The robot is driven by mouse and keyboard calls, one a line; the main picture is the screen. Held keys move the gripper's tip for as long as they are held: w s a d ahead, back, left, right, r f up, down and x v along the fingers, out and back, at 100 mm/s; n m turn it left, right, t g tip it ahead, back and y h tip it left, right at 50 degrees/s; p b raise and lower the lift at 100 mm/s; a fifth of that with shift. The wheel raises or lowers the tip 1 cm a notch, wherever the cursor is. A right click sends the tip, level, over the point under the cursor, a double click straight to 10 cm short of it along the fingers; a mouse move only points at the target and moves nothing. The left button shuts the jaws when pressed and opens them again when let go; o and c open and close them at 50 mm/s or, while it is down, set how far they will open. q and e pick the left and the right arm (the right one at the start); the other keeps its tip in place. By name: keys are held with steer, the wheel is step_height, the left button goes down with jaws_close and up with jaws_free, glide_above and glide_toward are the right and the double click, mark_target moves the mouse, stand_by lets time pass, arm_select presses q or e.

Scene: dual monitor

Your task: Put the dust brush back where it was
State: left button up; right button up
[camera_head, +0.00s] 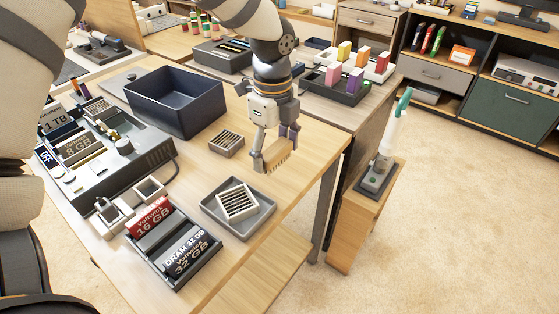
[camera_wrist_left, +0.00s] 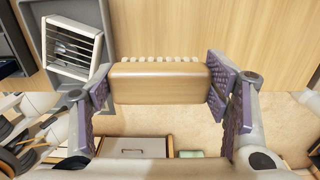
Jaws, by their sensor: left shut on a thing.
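The dust brush (camera_head: 279,155) has a tan wooden block and a row of pale bristles. My left gripper (camera_head: 274,148) is shut on it and holds it near the right edge of the wooden table (camera_head: 225,285). In the left wrist view, the brush (camera_wrist_left: 157,83) sits between the two purple finger pads of the gripper (camera_wrist_left: 160,88), with its bristles toward the table. I cannot tell whether the brush touches the tabletop. My right gripper is not in view.
A grey tray (camera_head: 207,207) with a slatted block (camera_head: 238,203) lies in front of the brush. Another slatted block (camera_head: 226,142) and a dark blue bin (camera_head: 176,97) stand to the left. Memory modules in a black holder (camera_head: 176,282) are at the front.

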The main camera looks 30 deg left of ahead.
mark_target(275, 173)
arm_select(q)
steer(key=shift+w+a+f, duration=0.3)
steer(key=shift+w+f, duration=0.2)
steer(key=shift+f, duration=0.2)
steer(key=f, duration=0.3)
steer(key=shift+w+a+f+b, duration=0.2)
steer(key=shift+w+f+b, duration=0.05)
steer(key=shift+f+b, duration=0.1)
steer(key=shift+r, duration=0.15)
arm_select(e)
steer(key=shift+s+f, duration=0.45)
arm_select(q)
steer(key=o, duration=1)
steer(key=shift+f, duration=0.2)
steer(key=shift+r, duration=0.1)
step_height(275, 173, up, 12)
steer(key=shift+r+p, duration=0.15)
steer(key=shift+p, duration=0.45)
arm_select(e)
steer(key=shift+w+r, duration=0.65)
